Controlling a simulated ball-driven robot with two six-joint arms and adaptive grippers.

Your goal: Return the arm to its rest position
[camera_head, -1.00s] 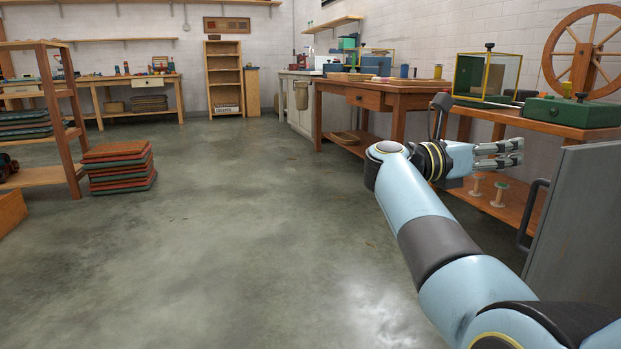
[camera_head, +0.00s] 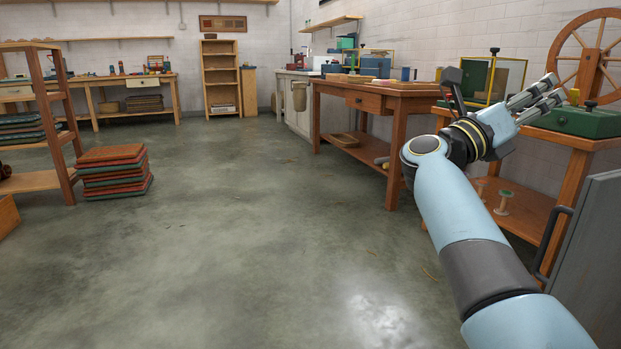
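My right arm (camera_head: 452,200) comes in from the lower right, pale blue with dark joint bands. It is raised and bent, with the wrist in front of the right-hand workbench. My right gripper (camera_head: 556,89) points up and to the right, in front of the glass case and the spinning wheel in the picture. Its two silver fingers have a gap between them, and nothing shows in the gap. My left gripper is not in view.
A workbench (camera_head: 570,139) with a green box (camera_head: 585,121) and a spinning wheel (camera_head: 590,62) stands at right. A grey panel (camera_head: 590,255) with a dark handle is near at lower right. A cushion stack (camera_head: 113,172) is at left. The middle floor (camera_head: 240,240) is clear.

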